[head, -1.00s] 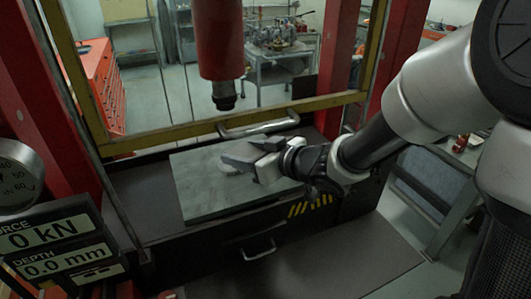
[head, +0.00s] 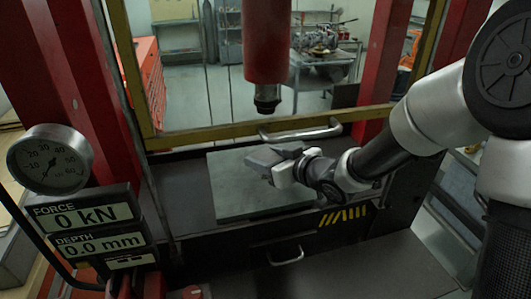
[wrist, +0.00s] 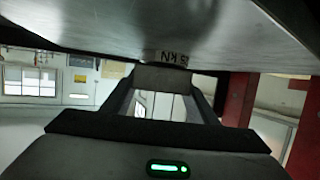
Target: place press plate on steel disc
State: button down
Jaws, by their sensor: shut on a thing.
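My gripper (head: 274,163) is shut on a grey metal piece, which I take to be the press plate (head: 258,156), above the press bed. In the wrist view a broad metal surface (wrist: 120,28) fills the top of the picture, and the fingers (wrist: 165,95) close against it near a small "KN" marking. The steel disc cannot be made out in the head view; the gripper and its load may hide it. Whether the plate touches anything below cannot be told.
A square grey-green slab (head: 228,196) lies on the press bed under my gripper. The red press ram (head: 268,45) hangs above and behind it. A red upright (head: 72,80) and the gauge with displays (head: 50,160) stand at the left. A yellow frame bar (head: 230,131) crosses behind.

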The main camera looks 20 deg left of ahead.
dwell(0.3)
jog(key=c, duration=0.7)
grip_release()
jog(key=shift+f, duration=0.1)
jog(key=shift+s+d+r, duration=0.1)
jog(key=shift+r, duration=0.15)
jog(key=v, duration=1.2)
jog(key=shift+p, duration=0.35)
